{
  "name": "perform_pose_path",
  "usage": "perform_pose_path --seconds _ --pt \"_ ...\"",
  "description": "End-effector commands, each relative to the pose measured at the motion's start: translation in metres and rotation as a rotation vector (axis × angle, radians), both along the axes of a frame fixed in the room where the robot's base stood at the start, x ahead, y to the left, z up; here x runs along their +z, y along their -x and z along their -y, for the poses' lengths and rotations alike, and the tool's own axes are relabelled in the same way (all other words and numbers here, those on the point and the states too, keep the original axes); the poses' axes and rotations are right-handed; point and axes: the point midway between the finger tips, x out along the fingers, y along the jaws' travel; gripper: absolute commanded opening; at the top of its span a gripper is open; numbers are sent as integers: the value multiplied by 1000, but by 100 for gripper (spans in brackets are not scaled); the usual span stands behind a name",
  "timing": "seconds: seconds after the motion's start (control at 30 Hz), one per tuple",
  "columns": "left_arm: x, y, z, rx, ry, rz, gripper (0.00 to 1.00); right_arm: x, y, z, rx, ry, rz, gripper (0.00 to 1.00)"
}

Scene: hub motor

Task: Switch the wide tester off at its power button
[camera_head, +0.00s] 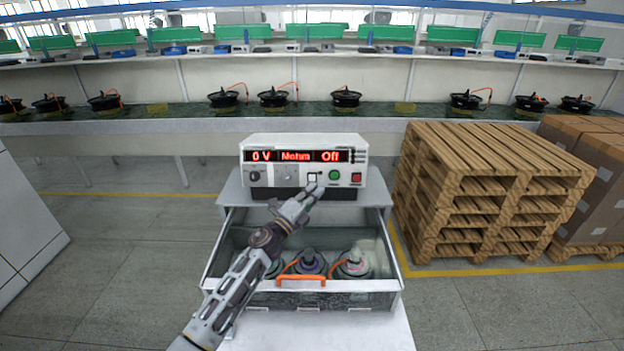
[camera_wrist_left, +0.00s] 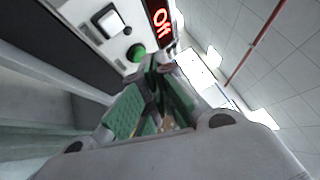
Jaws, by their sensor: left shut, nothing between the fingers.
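In the left wrist view the white switch (camera_wrist_left: 108,20) and green button (camera_wrist_left: 137,52) show beside the fingers. My left gripper (camera_head: 314,189) is shut and empty at the panel, just below the white switch; I cannot tell whether it touches. My right gripper is out of view.
Wooden pallets (camera_head: 470,185) and cardboard boxes (camera_head: 590,175) stand to the right. A long bench (camera_head: 190,126) with several motors runs behind. The floor at left is clear.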

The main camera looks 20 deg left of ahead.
Motion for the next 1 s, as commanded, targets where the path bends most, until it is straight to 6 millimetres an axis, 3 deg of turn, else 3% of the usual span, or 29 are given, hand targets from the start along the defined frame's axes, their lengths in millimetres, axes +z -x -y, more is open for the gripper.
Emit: perform_pose_path --seconds 1.0 --pt "15 57 16 0 0 -1 0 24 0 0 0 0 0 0"
